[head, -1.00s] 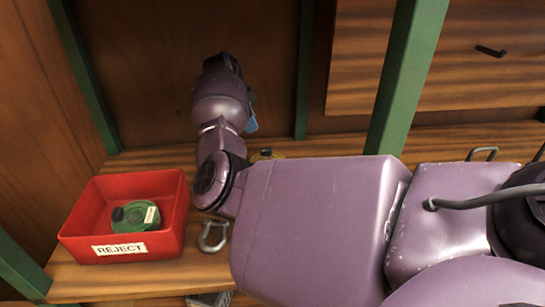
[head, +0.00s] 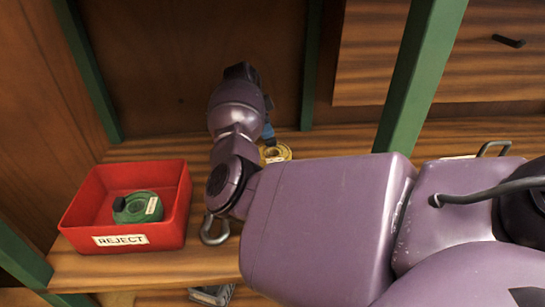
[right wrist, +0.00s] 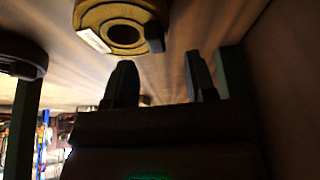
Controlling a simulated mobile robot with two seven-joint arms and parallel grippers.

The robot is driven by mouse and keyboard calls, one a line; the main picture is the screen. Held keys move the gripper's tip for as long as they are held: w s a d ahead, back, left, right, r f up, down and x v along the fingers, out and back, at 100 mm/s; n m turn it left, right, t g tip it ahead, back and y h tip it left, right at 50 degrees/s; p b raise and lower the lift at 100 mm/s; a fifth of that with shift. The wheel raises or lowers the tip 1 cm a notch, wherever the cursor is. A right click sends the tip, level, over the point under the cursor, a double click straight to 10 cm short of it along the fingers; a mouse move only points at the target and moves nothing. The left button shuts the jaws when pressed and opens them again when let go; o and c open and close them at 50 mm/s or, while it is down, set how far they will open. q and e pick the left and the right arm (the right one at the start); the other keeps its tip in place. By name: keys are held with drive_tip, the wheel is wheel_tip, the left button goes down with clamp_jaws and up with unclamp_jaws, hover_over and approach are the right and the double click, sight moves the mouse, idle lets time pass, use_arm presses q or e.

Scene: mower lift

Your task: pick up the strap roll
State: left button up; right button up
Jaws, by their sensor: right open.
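A yellow strap roll (head: 276,152) lies on the wooden shelf, partly hidden behind my right arm. In the right wrist view the yellow roll (right wrist: 122,28) with a pale label is at the top, beyond the fingertips and apart from them. My right gripper (right wrist: 162,80) is open, with nothing between its two fingers. In the head view it is mostly hidden behind my purple wrist; a bluish part shows close to the yellow roll. A green roll (head: 138,207) with a white label lies in the red REJECT bin (head: 164,236). My left gripper is out of view.
A metal shackle (head: 214,234) lies beside the bin, close under my right arm. Green posts (head: 420,70) stand in front of and behind the shelf (head: 170,270). A wooden drawer front with a dark handle (head: 508,41) is at upper right.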

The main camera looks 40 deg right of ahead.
sight(271, 150)
drive_tip(key=x, duration=0.4)
drive_tip(key=shift+s+a+f, duration=0.15)
clamp_jaws()
